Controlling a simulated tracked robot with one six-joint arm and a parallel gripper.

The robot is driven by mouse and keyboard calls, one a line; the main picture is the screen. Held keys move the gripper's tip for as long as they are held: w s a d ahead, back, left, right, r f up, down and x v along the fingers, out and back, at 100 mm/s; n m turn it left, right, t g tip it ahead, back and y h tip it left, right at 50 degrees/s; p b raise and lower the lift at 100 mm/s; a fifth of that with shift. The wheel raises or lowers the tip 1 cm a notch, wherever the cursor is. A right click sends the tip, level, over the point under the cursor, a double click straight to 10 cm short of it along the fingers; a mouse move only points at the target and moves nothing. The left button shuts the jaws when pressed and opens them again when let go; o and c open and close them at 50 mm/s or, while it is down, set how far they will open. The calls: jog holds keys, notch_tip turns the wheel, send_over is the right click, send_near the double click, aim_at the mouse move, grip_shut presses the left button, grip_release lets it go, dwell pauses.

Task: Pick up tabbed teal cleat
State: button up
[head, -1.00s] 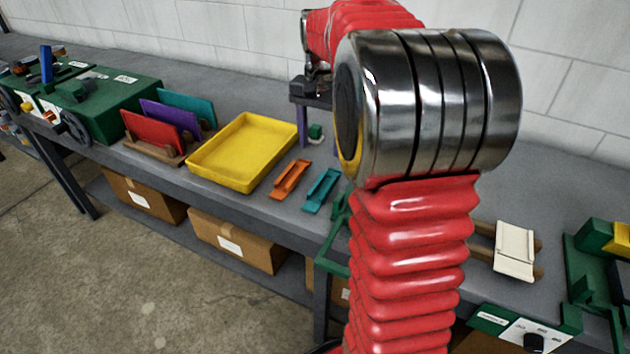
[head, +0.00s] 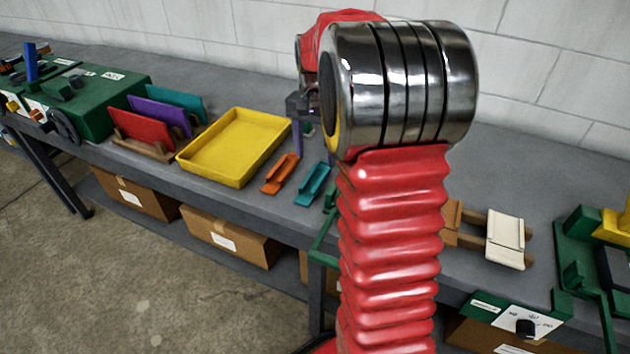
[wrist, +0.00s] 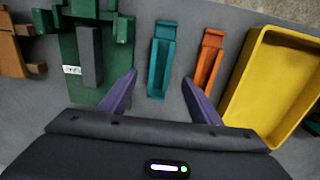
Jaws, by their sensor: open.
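The teal cleat (head: 314,184) lies on the grey bench, to the right of an orange cleat (head: 280,174). In the wrist view the teal cleat (wrist: 161,62) lies ahead of and between my gripper's two purple fingers, and the orange cleat (wrist: 208,60) is just to its right. My gripper (wrist: 160,85) is open and empty, with its fingers spread wide on either side of the teal cleat's line. In the head view my gripper (head: 307,115) is partly hidden behind my arm.
A yellow tray (head: 236,148) stands left of the cleats. A rack with red, purple and teal sheets (head: 160,118) is farther left. A green fixture (wrist: 95,55) stands close left of the teal cleat in the wrist view. Cream pieces (head: 505,238) lie at right.

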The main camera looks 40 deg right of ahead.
aim_at(314, 182)
jog(key=shift+f, duration=1.5)
jog(key=shift+w+f, duration=0.1)
jog(key=shift+f, duration=2.5)
jog(key=c, duration=1.2)
jog(key=shift+r, duration=0.15)
notch_tip(314, 182, up, 10)
jog(key=shift+f, duration=0.1)
